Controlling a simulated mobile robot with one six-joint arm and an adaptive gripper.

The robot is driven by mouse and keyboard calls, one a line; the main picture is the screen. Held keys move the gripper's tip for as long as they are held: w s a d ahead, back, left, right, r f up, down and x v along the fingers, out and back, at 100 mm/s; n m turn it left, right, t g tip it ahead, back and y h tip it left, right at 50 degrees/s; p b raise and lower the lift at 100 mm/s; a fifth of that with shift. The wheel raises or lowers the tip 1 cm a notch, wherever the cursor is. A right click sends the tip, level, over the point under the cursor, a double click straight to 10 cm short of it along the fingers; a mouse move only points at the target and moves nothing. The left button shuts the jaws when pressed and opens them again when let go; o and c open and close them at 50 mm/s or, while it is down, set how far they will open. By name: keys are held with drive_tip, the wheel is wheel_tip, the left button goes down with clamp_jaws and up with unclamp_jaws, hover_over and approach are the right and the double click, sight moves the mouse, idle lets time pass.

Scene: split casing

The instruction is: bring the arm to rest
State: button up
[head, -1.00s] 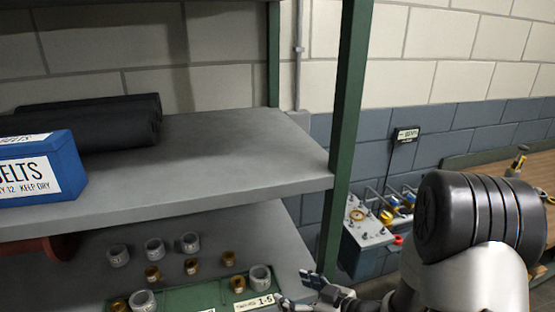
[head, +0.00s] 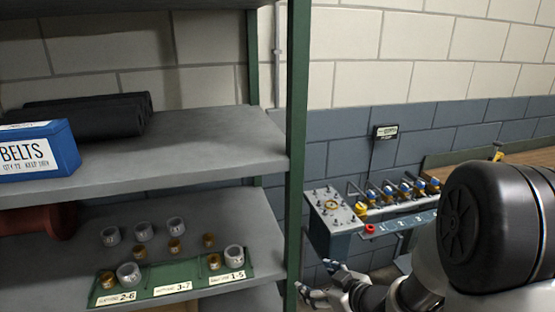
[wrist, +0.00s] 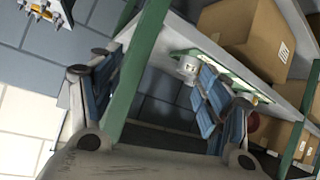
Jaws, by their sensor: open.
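My gripper (head: 322,281) shows at the bottom of the head view, just right of the green shelf post. In the wrist view my gripper (wrist: 155,97) has its two blue-padded fingers wide apart with nothing held between them. My dark, rounded arm joint fills the lower right of the head view.
The shelf (head: 200,150) carries a blue BELTS box (head: 36,150) and black rolls. Below, grey and brass rings stand on and behind a green labelled tray (head: 170,290). Cartons (wrist: 250,35) show in the wrist view.

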drive_tip(key=s+d+r+m+g+h, duration=0.1)
drive_tip(key=s+d+r+m+h, duration=0.5)
drive_tip(key=d+r, duration=0.4)
drive_tip(key=s+a+r+m+g, duration=0.1)
drive_tip(key=s+a+r+g, duration=0.1)
drive_tip(key=s, duration=0.8)
drive_tip(key=s+a+r+m+g, duration=0.1)
drive_tip(key=s+a, duration=0.3)
drive_tip(key=s, duration=0.7)
drive_tip(key=shift+s+r+g, duration=0.2)
drive_tip(key=shift+r+g, duration=0.4)
drive_tip(key=shift+r, duration=0.25)
drive_tip(key=shift+a, duration=0.1)
